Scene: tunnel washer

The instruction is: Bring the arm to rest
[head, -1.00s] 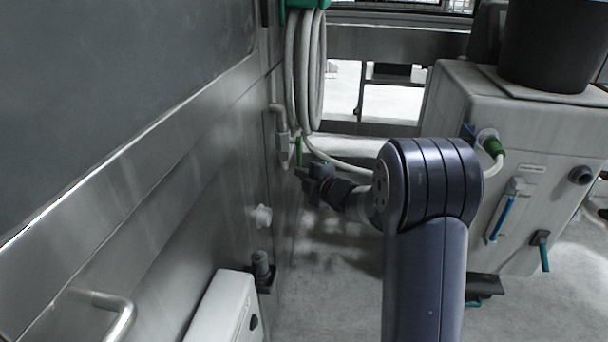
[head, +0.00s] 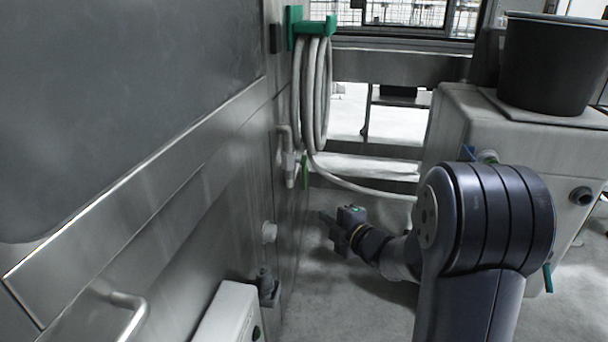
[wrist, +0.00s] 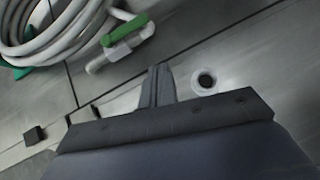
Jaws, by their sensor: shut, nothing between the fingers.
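My gripper (head: 334,232) is at the end of my arm in the head view, left of the large dark joint. It points left toward the steel wall panel, apart from it, above the floor. In the wrist view my gripper (wrist: 157,72) shows as dark fingers close together, with nothing held between them. The valve with a green lever (wrist: 126,30) lies beyond the fingertips in the wrist view. The same valve (head: 291,168) is on the wall in the head view, above and left of the gripper.
A coiled white hose (head: 313,95) hangs on a green holder (head: 311,27). A pale cabinet (head: 455,118) carrying a dark bucket (head: 551,68) stands at the right. A white box (head: 226,316) and a steel handle (head: 128,318) are at the lower left. Floor (head: 330,300) is clear below the gripper.

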